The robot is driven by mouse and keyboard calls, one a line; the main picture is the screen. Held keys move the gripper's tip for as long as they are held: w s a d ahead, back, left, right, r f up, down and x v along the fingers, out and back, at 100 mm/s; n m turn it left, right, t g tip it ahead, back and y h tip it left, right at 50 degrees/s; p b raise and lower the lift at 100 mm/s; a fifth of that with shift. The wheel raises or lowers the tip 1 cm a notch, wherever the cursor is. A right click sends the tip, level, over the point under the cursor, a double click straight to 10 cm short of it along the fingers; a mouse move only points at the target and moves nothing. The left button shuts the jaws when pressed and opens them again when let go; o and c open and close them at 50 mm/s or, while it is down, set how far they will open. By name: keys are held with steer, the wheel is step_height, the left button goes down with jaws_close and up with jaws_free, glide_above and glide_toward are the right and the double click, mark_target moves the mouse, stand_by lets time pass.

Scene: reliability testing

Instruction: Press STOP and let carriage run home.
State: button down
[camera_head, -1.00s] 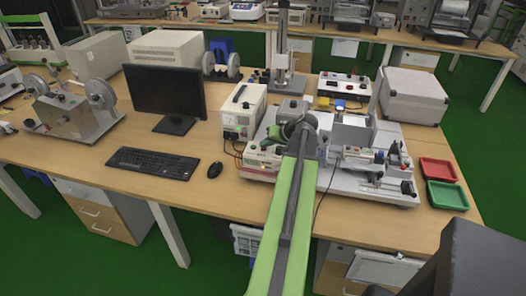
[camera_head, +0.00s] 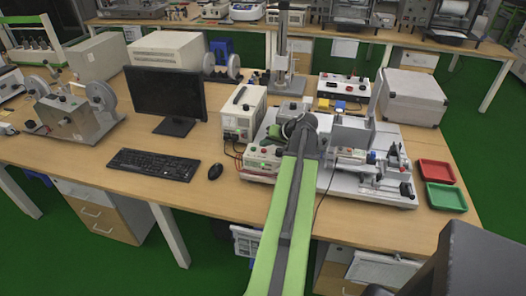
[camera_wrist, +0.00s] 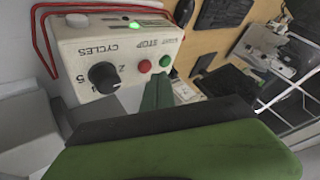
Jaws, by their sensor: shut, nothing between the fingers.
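The control box (camera_wrist: 120,35) fills the upper left of the wrist view. It has a black knob marked CYCLES (camera_wrist: 104,77), a red button (camera_wrist: 145,66) by the STOP label, a green button (camera_wrist: 165,60) and a lit green lamp (camera_wrist: 134,25). My gripper (camera_wrist: 158,88) is shut and empty, its green tips close to the two buttons; I cannot tell whether they touch. In the head view, the box (camera_head: 262,163) sits at the left of the rig, partly beside my arm. The carriage (camera_head: 352,157) is on the rig right of my arm.
The rig stands on a light baseplate (camera_head: 385,198). A power supply (camera_head: 243,112) stands behind the box; a mouse (camera_head: 215,171) and keyboard (camera_head: 153,164) lie to its left. A red tray (camera_head: 437,172) and green tray (camera_head: 446,196) are at the right.

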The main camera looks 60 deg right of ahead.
mark_target(266, 151)
steer(key=shift+r, duration=0.1)
step_height(266, 151, up, 5)
steer(key=p, duration=0.5)
stand_by(0.3)
